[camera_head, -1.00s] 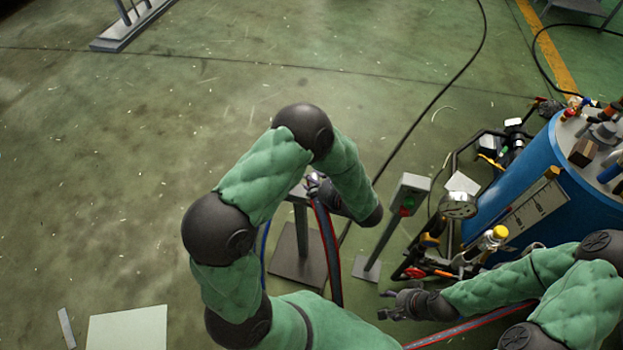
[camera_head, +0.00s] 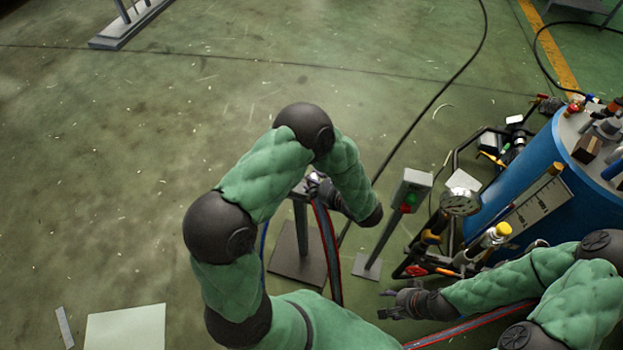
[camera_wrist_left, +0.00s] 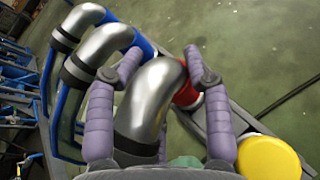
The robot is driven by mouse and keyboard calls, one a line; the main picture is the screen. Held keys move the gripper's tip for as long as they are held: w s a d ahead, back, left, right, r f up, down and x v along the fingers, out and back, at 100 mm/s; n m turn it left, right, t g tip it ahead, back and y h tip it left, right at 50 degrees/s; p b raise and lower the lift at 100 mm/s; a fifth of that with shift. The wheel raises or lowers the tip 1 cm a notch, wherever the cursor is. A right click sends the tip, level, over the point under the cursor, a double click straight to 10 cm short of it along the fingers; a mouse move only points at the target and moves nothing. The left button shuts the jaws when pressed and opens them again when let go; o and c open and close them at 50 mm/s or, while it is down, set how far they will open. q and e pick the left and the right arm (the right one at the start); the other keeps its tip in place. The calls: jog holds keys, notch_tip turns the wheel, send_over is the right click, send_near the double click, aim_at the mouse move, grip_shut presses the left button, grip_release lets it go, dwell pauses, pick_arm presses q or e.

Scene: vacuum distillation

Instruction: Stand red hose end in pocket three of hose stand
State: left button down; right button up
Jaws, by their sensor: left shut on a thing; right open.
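In the left wrist view my left gripper (camera_wrist_left: 162,62) has its purple fingers shut around the silver elbow of the red hose end (camera_wrist_left: 150,95). Its red collar (camera_wrist_left: 187,95) is right at the grey bar of the hose stand (camera_wrist_left: 220,122); I cannot tell whether it is seated in a pocket. Silver elbows with blue collars (camera_wrist_left: 105,45) stand to the left. In the head view my left gripper (camera_head: 312,184) is at the stand's top, partly hidden by my arm. The red-striped hose (camera_head: 329,250) hangs below. My right gripper (camera_head: 385,303) is open and empty.
A yellow round cap (camera_wrist_left: 268,158) is close to the right finger. A grey post with a green-and-red switch box (camera_head: 411,188) stands right of the stand. A blue tank (camera_head: 510,190) with a gauge and valves is further right. Open floor lies left.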

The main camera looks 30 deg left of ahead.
aim_at(314, 176)
pick_arm(q)
jog(key=shift+f, duration=0.3)
jog(key=shift+r, duration=0.15)
jog(key=shift+r+p, duration=1.15)
jog(key=shift+r, duration=0.5)
jog(key=shift+f+b, duration=1.5)
jog(key=shift+f, duration=0.3)
dwell(1.2)
jog(key=shift+c, duration=2.2)
grip_release()
